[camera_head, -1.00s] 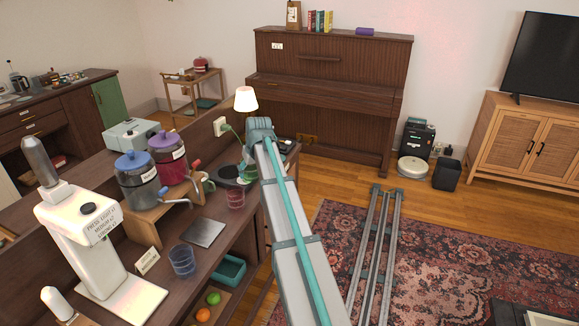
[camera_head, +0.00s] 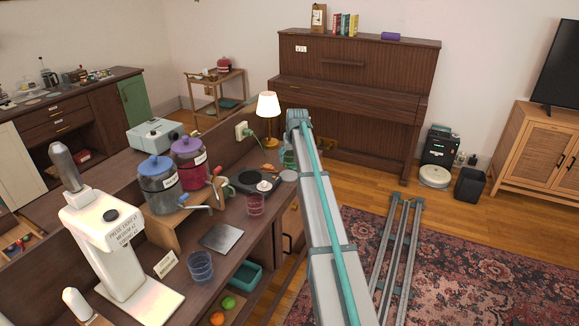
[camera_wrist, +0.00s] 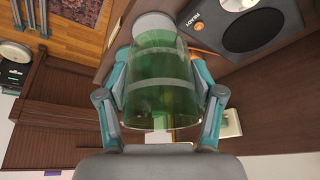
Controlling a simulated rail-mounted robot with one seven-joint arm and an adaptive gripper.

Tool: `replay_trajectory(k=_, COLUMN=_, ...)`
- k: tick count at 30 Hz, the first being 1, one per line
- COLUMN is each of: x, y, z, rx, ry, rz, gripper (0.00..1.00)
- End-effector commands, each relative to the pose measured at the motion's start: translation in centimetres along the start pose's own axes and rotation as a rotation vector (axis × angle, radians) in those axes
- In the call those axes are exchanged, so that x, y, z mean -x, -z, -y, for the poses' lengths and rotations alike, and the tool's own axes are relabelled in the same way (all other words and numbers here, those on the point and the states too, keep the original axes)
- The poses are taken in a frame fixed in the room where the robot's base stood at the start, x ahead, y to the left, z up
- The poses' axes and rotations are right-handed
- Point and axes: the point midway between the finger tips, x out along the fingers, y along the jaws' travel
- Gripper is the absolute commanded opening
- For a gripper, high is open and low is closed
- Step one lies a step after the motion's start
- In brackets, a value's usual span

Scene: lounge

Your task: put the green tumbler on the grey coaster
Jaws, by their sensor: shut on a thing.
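The green tumbler (camera_wrist: 160,85) is see-through green and stands between the two fingers of my gripper (camera_wrist: 163,100) in the wrist view. My gripper is shut on it. In the head view the tumbler (camera_head: 288,158) shows only in part, at the left of my arm's end, above the far end of the counter. A round light grey disc, which looks like the grey coaster (camera_head: 289,176), lies at the counter's far right corner, just below the tumbler in the picture. It also shows beyond the tumbler in the wrist view (camera_wrist: 155,22), partly covered by it.
A black hot plate (camera_head: 246,180) with a small white item (camera_head: 265,186) lies left of the disc. A pinkish glass (camera_head: 255,204), a flat square grey plate (camera_head: 221,238) and a blue glass (camera_head: 200,267) stand nearer. A lit lamp (camera_head: 268,106) is behind.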

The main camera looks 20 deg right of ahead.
Motion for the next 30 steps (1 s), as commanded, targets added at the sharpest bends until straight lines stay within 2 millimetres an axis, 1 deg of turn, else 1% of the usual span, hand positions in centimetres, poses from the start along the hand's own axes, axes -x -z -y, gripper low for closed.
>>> replay_trajectory(k=1, x=-0.7, y=1.4, z=-0.1, rx=0.0, ry=0.0, rz=0.001, gripper=0.0)
replay_trajectory(k=3, x=-1.8, y=2.4, z=-0.3, rx=0.0, ry=0.0, rz=0.001, gripper=0.0)
replay_trajectory(k=7, x=-4.4, y=2.8, z=-0.5, rx=0.0, ry=0.0, rz=0.002, gripper=0.0)
replay_trajectory(k=12, x=-6.8, y=3.4, z=-0.7, rx=0.001, ry=0.001, rz=0.001, gripper=0.0)
replay_trajectory(k=15, x=-7.5, y=3.6, z=-0.8, rx=0.001, ry=0.0, rz=-0.001, gripper=0.0)
replay_trajectory(k=20, x=-8.1, y=3.7, z=-0.8, rx=0.001, ry=0.0, rz=-0.002, gripper=0.0)
replay_trajectory(k=24, x=-9.2, y=4.1, z=-0.9, rx=0.0, ry=0.001, rz=0.001, gripper=0.0)
replay_trajectory(k=30, x=-11.2, y=3.0, z=-0.9, rx=0.0, ry=0.001, rz=0.0, gripper=0.0)
